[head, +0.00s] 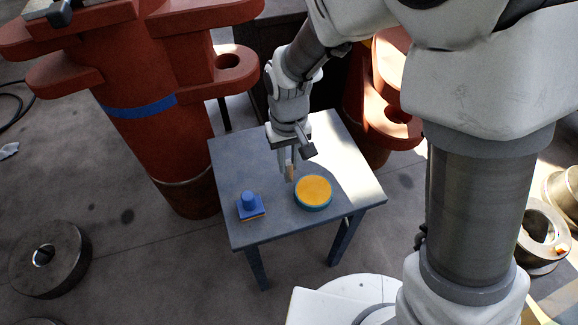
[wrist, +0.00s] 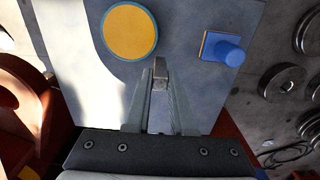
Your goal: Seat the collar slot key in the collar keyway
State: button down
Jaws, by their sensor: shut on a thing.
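My gripper (head: 288,174) points down over the grey-blue table (head: 236,165), left of and slightly behind the round disc in the head view. The key appears apart from the disc.
A blue block with a round knob (head: 249,206) and an orange layer under it sits at the table's front left; it also shows in the wrist view (wrist: 222,47). Large red machine parts (head: 165,90) stand behind the table. The table's right side is clear.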

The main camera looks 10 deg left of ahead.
aim_at(288, 172)
jog(key=shift+a+f+b, duration=0.1)
jog(key=shift+f+b, duration=0.6)
jog(key=shift+f, duration=1.35)
jog(key=shift+f, duration=0.25)
jog(key=c, duration=0.8)
grip_release()
jog(key=shift+o, duration=0.2)
jog(key=shift+r, duration=0.2)
notch_tip(288, 172, up, 12)
jog(key=p, duration=0.3)
jog(key=shift+r, duration=0.1)
